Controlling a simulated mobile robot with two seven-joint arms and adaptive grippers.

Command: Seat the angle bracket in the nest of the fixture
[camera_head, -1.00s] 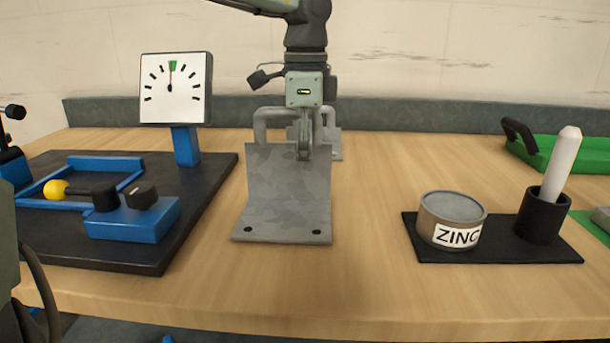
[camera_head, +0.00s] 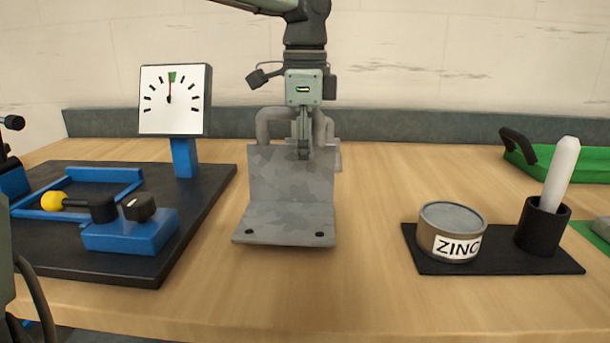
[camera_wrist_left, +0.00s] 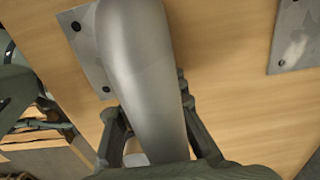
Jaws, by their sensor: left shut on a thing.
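The angle bracket (camera_head: 291,185) is a grey metal L-shape with an upright plate and a flat foot with two dark holes, in the middle of the head view. My left gripper (camera_head: 304,150) is behind and above its upright plate, shut on its thick grey handle (camera_head: 265,125). In the left wrist view the handle (camera_wrist_left: 140,75) fills the space between the fingers (camera_wrist_left: 155,125). The fixture (camera_head: 205,225) is a black board at the left with a blue frame (camera_head: 105,178) as its likely nest. The bracket is apart from it, to its right. My right gripper does not show.
On the board stand a dial gauge (camera_head: 175,100) and a blue block (camera_head: 130,235) with a yellow-knobbed lever (camera_head: 53,201). At the right are a ZINC tin (camera_head: 450,235), a black cup (camera_head: 543,228) holding a white stick, and a green tray (camera_head: 590,160). Bare bench lies between bracket and tin.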

